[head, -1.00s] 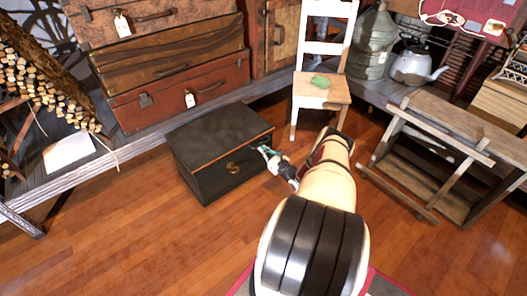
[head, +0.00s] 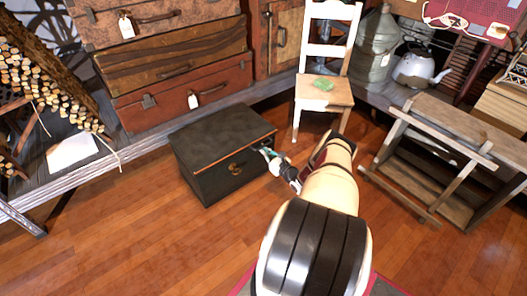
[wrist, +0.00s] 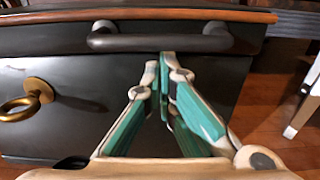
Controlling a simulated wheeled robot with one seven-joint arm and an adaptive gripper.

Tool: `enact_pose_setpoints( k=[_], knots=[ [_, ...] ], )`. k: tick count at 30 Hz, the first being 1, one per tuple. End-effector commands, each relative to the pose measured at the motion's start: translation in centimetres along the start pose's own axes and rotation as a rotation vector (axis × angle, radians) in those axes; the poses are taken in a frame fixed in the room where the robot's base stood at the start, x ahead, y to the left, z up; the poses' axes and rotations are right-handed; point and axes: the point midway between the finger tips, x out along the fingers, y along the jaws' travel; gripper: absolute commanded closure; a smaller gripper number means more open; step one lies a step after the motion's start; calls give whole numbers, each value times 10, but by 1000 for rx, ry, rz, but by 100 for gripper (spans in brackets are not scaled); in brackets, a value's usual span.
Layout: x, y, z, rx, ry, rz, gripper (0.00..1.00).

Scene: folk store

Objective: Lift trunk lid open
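The dark trunk (head: 222,158) stands on the wooden floor, with its lid (head: 220,137) down and an orange-brown strip along the lid's edge. A brass ring (head: 234,169) hangs on its front; it also shows at the left of the wrist view (wrist: 22,102). A dark bar handle (wrist: 160,42) sits just below the wooden strip in the wrist view. My gripper (wrist: 160,62) has its green-padded fingers together, tips just below the middle of the handle. I see nothing between them; whether they touch the handle I cannot tell. In the head view my gripper (head: 266,153) is at the trunk's right end.
A white chair (head: 325,92) with a green item stands behind and right of the trunk. A wooden bench (head: 440,155) lies to the right. Stacked suitcases (head: 185,95) stand on the low platform behind. The floor left and front of the trunk is clear.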

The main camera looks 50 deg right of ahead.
Motion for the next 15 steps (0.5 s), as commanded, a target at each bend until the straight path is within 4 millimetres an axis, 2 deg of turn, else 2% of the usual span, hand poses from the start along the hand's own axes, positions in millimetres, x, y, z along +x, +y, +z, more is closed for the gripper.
enact_pose_setpoints(
  k=[8,15],
  knots=[
    [0,0,2,0,0,-1,100],
    [0,-1,17,1,-1,-1,100]
  ],
)
